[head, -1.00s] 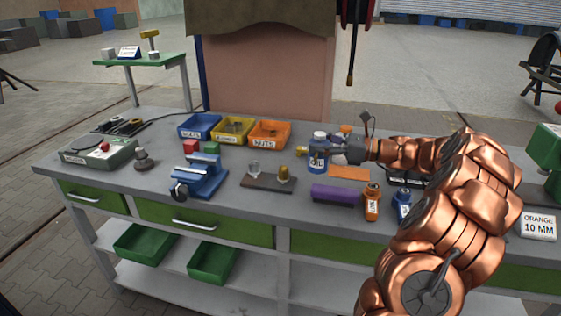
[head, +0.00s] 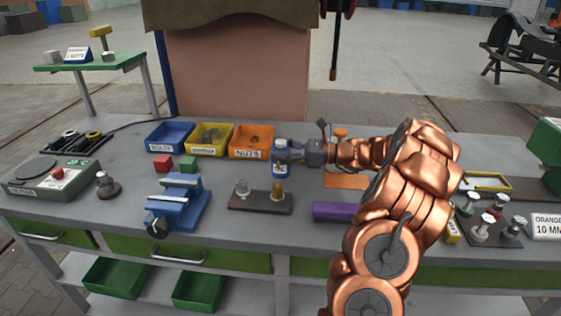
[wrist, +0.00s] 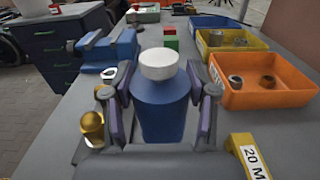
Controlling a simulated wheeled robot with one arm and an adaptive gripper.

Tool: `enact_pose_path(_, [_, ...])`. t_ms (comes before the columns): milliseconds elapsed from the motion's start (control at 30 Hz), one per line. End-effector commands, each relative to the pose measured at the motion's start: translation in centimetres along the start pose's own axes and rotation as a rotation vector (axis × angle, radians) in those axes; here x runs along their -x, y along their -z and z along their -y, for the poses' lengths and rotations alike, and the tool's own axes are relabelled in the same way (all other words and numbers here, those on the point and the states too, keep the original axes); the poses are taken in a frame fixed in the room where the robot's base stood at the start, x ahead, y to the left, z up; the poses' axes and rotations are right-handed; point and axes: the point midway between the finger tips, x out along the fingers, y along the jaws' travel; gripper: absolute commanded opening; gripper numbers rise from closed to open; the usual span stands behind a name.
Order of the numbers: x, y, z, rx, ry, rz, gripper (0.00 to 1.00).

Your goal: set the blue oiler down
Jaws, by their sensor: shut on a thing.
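The blue oiler (head: 281,160) is a small blue bottle with a white cap and a white label. It stands upright between the fingers of my gripper (head: 291,154), near the front of the orange bin in the head view. In the wrist view the blue oiler (wrist: 162,105) fills the middle, with the two fingers of my gripper (wrist: 163,112) closed on its sides. The oiler's base is hidden in the wrist view. I cannot tell whether it touches the grey bench (head: 225,176) or hangs just above it.
Blue, yellow and orange bins (head: 252,142) line the back. A blue vise (head: 178,203) and red and green blocks stand left. A dark holder (head: 260,202) with two knobs is in front. A purple block (head: 334,211) lies right. Bare bench shows left of the oiler.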

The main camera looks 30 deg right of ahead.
Motion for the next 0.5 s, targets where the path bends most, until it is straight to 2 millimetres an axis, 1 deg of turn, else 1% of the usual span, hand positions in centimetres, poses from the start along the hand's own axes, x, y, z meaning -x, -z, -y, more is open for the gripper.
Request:
enact_pose_path(167, [0.1, 1.1, 0.0, -0.001, 0.002, 0.0, 0.17])
enact_pose_path(367, [0.1, 3.5, 0.1, -0.002, 0.003, 0.001, 0.17])
enact_pose_path(500, [0.1, 3.8, 0.1, 0.002, 0.003, 0.001, 0.17])
